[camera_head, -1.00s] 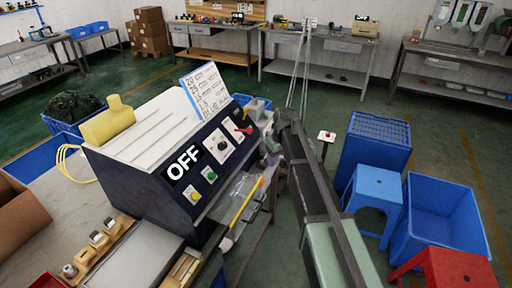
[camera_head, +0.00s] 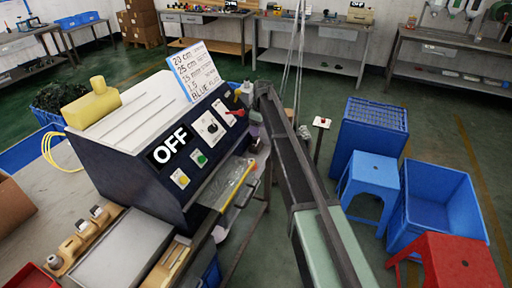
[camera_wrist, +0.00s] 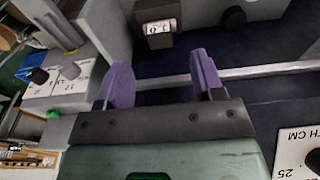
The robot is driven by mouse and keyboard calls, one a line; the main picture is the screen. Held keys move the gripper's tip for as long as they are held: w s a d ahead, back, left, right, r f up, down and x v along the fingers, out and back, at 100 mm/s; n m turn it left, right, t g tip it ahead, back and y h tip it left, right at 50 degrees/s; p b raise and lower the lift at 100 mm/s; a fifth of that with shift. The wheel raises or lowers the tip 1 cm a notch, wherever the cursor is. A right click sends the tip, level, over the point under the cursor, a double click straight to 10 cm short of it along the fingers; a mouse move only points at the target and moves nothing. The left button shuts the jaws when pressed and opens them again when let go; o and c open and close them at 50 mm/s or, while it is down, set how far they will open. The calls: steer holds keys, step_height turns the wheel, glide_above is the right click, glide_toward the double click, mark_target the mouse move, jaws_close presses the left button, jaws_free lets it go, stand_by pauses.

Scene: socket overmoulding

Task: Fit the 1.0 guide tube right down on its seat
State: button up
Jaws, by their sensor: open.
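Just beyond the fingertips is a dark grey block (camera_wrist: 157,10) with a white label that appears to read 1.0 upside down. I cannot tell whether the guide tube is in it, or whether it is seated. The block stands by the dark machine, apart from the fingers. In the head view, the machine (camera_head: 120,150) shows OFF, and my arm reaches to its right end. The gripper is small and mostly hidden there.
A pale block with dark knobs (camera_wrist: 65,82) is left of the fingers in the wrist view. A pale bar (camera_wrist: 265,70) runs behind them. In the head view, a wooden rack of small parts (camera_head: 85,235) lies front left. Blue crates (camera_head: 440,210) and stools stand right.

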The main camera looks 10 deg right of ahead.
mark_target(256, 138)
steer(key=f+b, duration=0.2)
steer(key=f, duration=0.1)
steer(key=f+b, duration=0.2)
steer(key=shift+w+a, duration=0.15)
steer(key=shift+a, duration=0.1)
steer(key=shift+r, duration=0.2)
steer(key=c, duration=1)
steer(key=shift+r+p, duration=0.1)
steer(key=shift+p, duration=0.2)
step_height(256, 138, up, 20)
steer(key=p, duration=1.9)
steer(key=shift+p, duration=0.4)
